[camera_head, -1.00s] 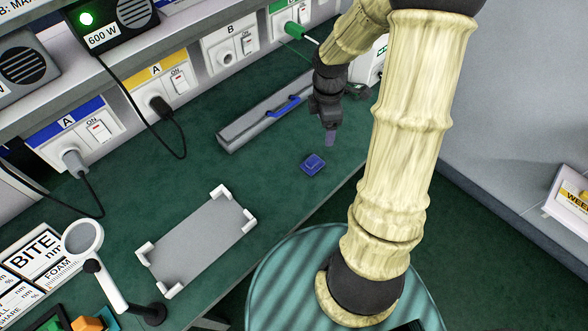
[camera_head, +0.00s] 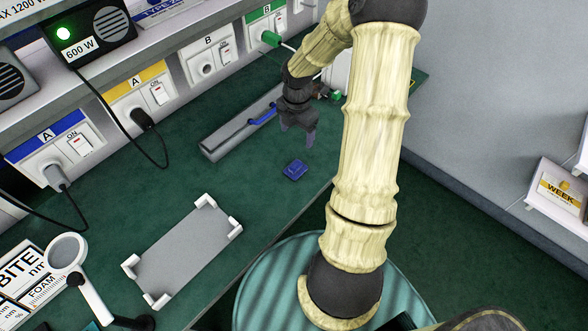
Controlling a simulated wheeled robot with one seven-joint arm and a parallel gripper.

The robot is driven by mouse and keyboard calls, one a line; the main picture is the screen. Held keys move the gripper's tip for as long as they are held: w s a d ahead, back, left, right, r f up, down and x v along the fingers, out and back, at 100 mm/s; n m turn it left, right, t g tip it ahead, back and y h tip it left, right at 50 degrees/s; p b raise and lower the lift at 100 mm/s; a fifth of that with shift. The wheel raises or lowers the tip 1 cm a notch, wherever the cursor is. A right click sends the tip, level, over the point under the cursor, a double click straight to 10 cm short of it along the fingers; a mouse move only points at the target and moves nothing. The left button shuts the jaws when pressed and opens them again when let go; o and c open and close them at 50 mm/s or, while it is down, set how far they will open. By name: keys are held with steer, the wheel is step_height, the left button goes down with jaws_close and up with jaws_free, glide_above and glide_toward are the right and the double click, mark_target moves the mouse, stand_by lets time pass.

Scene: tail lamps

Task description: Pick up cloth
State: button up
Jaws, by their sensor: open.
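A small blue folded piece (camera_head: 295,170), which looks like the cloth, lies on the green bench top (camera_head: 190,185) near its front edge. My gripper (camera_head: 297,143) is above and just behind it, pointing down, with its two fingers apart and nothing between them. A gap shows in the picture between the fingertips and the cloth; the exact height is hard to tell.
A long grey case with a blue handle (camera_head: 262,115) lies behind the cloth, close to my gripper. A grey tray with white corners (camera_head: 190,252) sits at front left. A magnifier (camera_head: 67,252) stands further left. Sockets with plugs and cables (camera_head: 143,118) line the back.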

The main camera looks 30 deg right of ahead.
glide_toward(297, 163)
step_height(297, 163, down, 5)
steer(key=shift+w+f+b, duration=0.1)
steer(key=shift+b, duration=0.2)
steer(key=shift+s+f, duration=0.2)
steer(key=shift+f, duration=2.4)
steer(key=c, duration=1.1)
steer(key=shift+o, duration=0.2)
steer(key=shift+r, duration=0.15)
